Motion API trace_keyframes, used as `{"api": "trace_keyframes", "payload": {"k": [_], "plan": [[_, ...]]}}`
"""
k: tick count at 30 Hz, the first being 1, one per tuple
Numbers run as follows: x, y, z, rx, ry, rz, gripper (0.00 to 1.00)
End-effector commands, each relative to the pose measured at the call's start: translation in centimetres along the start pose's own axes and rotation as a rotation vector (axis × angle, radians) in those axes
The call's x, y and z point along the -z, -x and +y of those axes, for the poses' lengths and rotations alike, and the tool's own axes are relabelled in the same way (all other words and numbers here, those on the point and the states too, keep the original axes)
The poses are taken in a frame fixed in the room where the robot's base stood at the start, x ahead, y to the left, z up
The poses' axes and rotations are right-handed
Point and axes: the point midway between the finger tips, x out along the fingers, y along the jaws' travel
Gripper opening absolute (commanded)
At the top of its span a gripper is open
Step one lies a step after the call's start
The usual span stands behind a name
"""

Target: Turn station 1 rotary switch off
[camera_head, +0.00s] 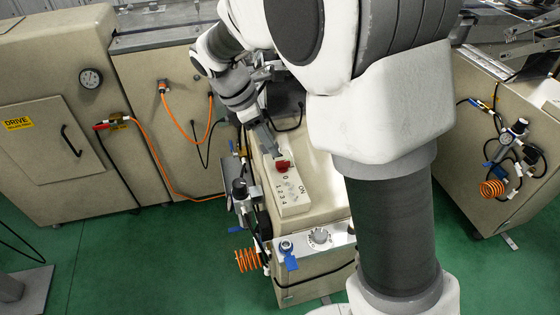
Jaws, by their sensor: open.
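A pale control box (290,203) lies on the beige machine body, marked 0, ON and the numbers 1 to 4. A red knob (283,166) sits at its far end. Small grey switches (291,188) stand in a row beside the numbers; they are too small to tell their positions. My gripper (272,150) is open, just behind and left of the red knob, pointing down at the box. I cannot tell whether a finger touches the knob. My arm hides part of the machine to the right.
A metal panel at the front holds a round dial (319,236) and a blue-tagged valve (288,252). Hoses and fittings (240,190) line the box's left side. An orange coil (247,260) hangs below. Green floor (150,265) is free at left.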

Motion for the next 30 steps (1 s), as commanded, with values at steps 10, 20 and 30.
{"api": "trace_keyframes", "payload": {"k": [10, 20, 30], "plan": [[0.0, -6.0, 0.0, 0.001, -0.001, 0.000, 0.45], [0.0, -6.8, 0.0, -0.001, -0.001, 0.000, 0.45], [0.0, -6.8, 0.0, 0.000, -0.001, 0.000, 0.02]]}}
